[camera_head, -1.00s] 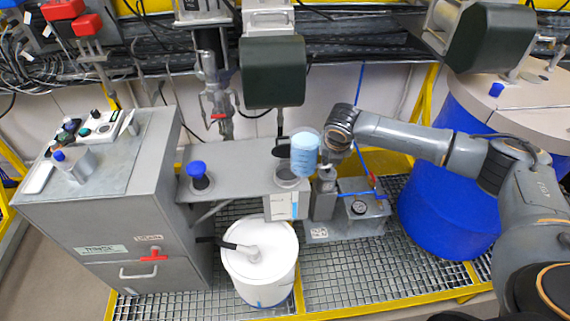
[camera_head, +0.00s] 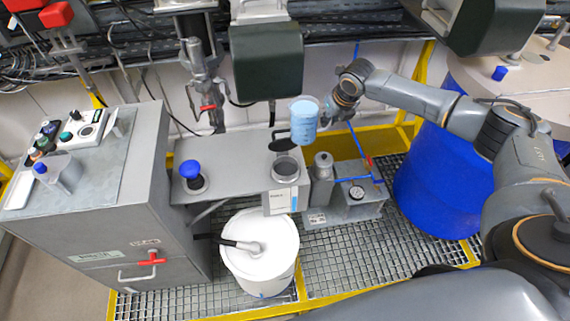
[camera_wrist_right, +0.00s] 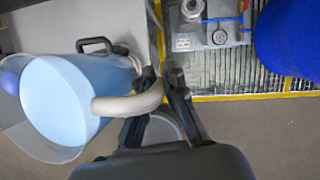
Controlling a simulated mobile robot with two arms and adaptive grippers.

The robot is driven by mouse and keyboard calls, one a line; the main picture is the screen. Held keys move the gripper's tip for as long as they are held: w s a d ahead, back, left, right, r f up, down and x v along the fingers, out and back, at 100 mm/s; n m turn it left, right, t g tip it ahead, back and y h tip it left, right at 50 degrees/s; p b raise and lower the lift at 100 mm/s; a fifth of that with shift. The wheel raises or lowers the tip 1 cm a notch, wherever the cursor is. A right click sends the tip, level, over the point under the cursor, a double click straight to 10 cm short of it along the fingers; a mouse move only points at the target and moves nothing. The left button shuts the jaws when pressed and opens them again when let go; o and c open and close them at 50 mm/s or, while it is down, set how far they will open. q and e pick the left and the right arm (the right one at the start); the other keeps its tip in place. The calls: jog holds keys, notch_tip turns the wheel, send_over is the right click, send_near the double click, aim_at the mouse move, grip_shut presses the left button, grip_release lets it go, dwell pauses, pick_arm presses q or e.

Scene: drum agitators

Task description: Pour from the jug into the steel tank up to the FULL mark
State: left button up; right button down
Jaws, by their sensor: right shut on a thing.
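The clear jug (camera_head: 304,122) holds light blue liquid and looks about upright in the head view. My right gripper (camera_head: 329,114) is shut on its handle, at the jug's right. In the right wrist view the jug (camera_wrist_right: 62,100) fills the left side, and my right gripper (camera_wrist_right: 166,88) closes on the pale curved handle (camera_wrist_right: 130,104). The steel tank (camera_head: 240,160) has an open round filler neck (camera_head: 286,168), which shows in front of and below the jug. A gauge label (camera_head: 281,201) with a blue strip is on its front; the FULL mark is too small to read. My left gripper is not in view.
A black lid (camera_head: 281,143) stands open behind the neck. A pump unit with a round gauge (camera_head: 356,192) stands right of the tank. A white drum (camera_head: 260,250) stands below, a blue drum (camera_head: 435,195) at right, a grey cabinet (camera_head: 100,210) at left.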

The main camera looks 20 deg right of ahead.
jog(key=shift+w+r+h, duration=0.2)
jog(key=shift+r+h, duration=0.2)
jog(key=shift+h, duration=0.2)
jog(key=shift+s+d+r+n+g+h, duration=0.2)
jog(key=shift+d+n+g+h, duration=0.1)
jog(key=shift+h, duration=0.1)
jog(key=shift+f, duration=0.15)
jog(key=shift+h, duration=0.3)
jog(key=shift+w, duration=0.15)
jog(key=shift+s+f+h, duration=0.1)
jog(key=shift+s+h, duration=0.1)
jog(key=shift+h, duration=0.1)
jog(key=shift+w+d+f, duration=0.1)
jog(key=shift+w+f, duration=0.05)
jog(key=shift+w, duration=0.05)
jog(key=shift+s+h, duration=0.25)
jog(key=shift+h, duration=0.05)
